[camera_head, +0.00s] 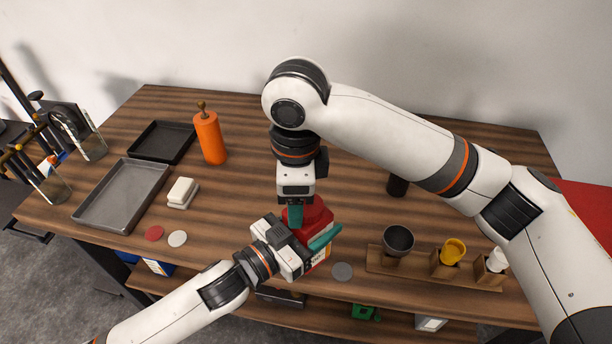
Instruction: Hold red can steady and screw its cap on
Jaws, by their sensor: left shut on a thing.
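The red can (318,215) stands on the wooden table near its front edge, partly hidden by both grippers. My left gripper (314,235) reaches in from the left and is shut on the can, with a teal finger along its near side. My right gripper (296,214) points straight down from above at the can's upper left. Its teal fingers overlap the can's top, and I cannot tell whether they are open or shut. I cannot clearly make out the cap or whether it sits on the can.
A red disc (154,233), a pale disc (177,238) and a grey disc (342,271) lie near the front edge. Trays, white blocks (182,192) and an orange bottle (210,138) stand left. A wooden rack (420,267) with cups stands right.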

